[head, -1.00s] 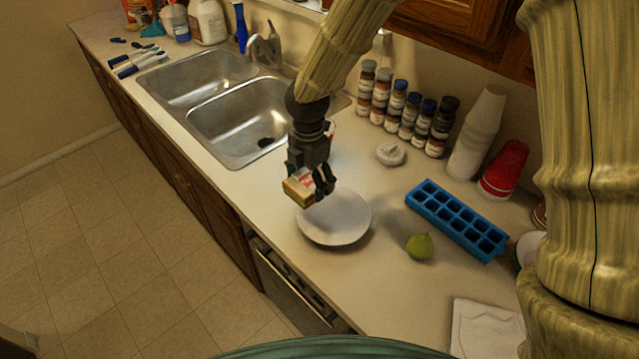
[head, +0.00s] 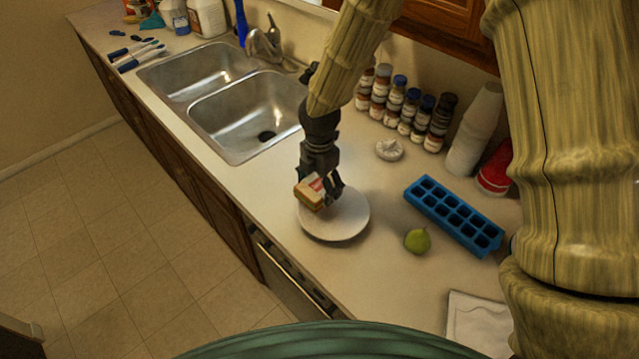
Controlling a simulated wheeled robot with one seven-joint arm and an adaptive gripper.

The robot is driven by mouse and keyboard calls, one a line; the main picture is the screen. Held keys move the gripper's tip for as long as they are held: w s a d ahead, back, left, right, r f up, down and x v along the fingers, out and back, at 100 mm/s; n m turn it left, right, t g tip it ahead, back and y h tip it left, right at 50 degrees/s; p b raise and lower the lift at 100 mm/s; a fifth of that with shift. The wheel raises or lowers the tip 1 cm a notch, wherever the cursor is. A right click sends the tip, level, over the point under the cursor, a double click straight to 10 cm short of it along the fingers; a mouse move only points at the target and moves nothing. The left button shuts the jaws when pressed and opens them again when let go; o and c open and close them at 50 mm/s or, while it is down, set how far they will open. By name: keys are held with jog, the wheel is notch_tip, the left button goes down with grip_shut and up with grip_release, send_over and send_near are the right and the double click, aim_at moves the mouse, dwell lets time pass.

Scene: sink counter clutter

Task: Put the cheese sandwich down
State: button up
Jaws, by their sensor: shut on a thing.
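The cheese sandwich (head: 309,194) is a small block with tan sides and a red-and-white patch. My gripper (head: 326,194) is shut on it, pointing down, and partly hides its right side. The sandwich is over the left part of a round white plate (head: 345,226). I cannot tell whether its underside touches the plate. The rest of the plate is bare.
A green pear-like fruit (head: 417,240) and a blue ice cube tray (head: 454,216) lie right of the plate. Several spice bottles (head: 410,108) line the wall. The double sink (head: 250,115) is at the back left. Counter in front of the plate is clear.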

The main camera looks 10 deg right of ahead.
aim_at(319, 183)
jog(key=shift+f, duration=0.4)
jog(key=shift+f, duration=0.25)
jog(key=o, duration=1.1)
notch_tip(319, 183, up, 13)
jog(key=b, duration=0.3)
jog(key=shift+r, duration=0.15)
